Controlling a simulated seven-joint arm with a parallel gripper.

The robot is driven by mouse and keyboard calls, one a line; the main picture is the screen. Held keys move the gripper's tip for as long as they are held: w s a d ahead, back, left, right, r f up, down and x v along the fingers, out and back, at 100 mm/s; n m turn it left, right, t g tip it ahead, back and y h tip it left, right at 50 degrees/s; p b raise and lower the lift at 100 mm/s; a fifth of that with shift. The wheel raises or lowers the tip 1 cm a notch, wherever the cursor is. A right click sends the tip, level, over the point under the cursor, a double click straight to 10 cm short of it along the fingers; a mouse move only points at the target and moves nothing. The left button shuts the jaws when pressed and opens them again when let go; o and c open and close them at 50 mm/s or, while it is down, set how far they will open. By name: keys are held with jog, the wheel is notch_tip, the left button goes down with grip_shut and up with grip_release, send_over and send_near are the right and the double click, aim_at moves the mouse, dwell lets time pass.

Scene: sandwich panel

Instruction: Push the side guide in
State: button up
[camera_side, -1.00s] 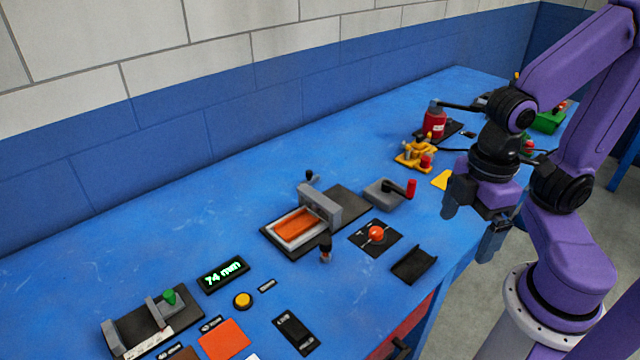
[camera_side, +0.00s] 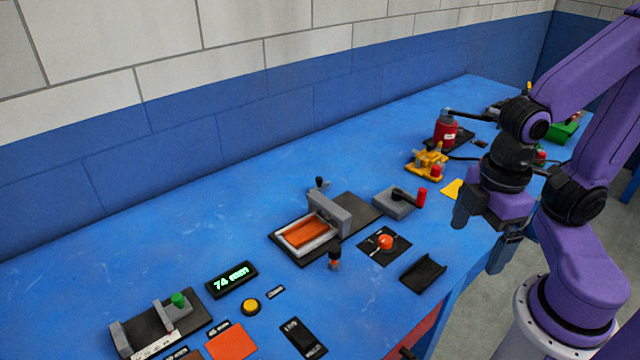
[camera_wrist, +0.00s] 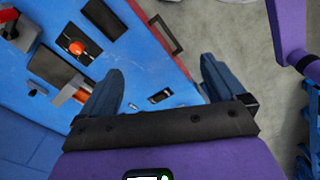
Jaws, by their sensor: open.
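The side guide appears to be the grey sliding block with a green knob (camera_side: 178,299) on a black base (camera_side: 200,312) at the lower left of the side view. A fixed grey block (camera_side: 121,338) stands at the base's left end, with a gap between the two and a white scale strip along the front. A display (camera_side: 232,280) beside it reads 74 mm. My gripper (camera_side: 483,232) is open and empty at the right, over the table's front edge, far from the guide. Its two fingers also show spread in the wrist view (camera_wrist: 163,70). The guide is not clearly visible there.
Between gripper and guide are a grey frame with an orange panel (camera_side: 308,234), a red-handled crank (camera_side: 400,202), an orange-red knob (camera_side: 385,242) and a black tray (camera_side: 423,273). A yellow button (camera_side: 250,307) and orange square (camera_side: 231,341) lie near the guide. The back strip is clear.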

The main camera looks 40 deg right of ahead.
jog(key=c, duration=0.4)
jog(key=shift+w+a+m, duration=0.15)
jog(key=shift+m, duration=0.15)
jog(key=c, duration=0.5)
jog(key=w+a+f+m+g+y, duration=0.1)
jog(key=w+a+m+g+y, duration=0.1)
jog(key=w+m, duration=0.4)
jog(key=w+a+f+m+g+y, duration=0.1)
jog(key=w+a+f+m+g, duration=0.15)
jog(key=w+m, duration=0.3)
jog(key=m+t+y, duration=0.6)
jog(key=m+t, duration=0.8)
jog(key=m, duration=1.4)
send_near(320, 178)
jog(key=shift+n, duration=0.25)
jog(key=x, duration=1)
jog(key=shift+w+a+f, duration=0.1)
jog(key=shift+a, duration=0.05)
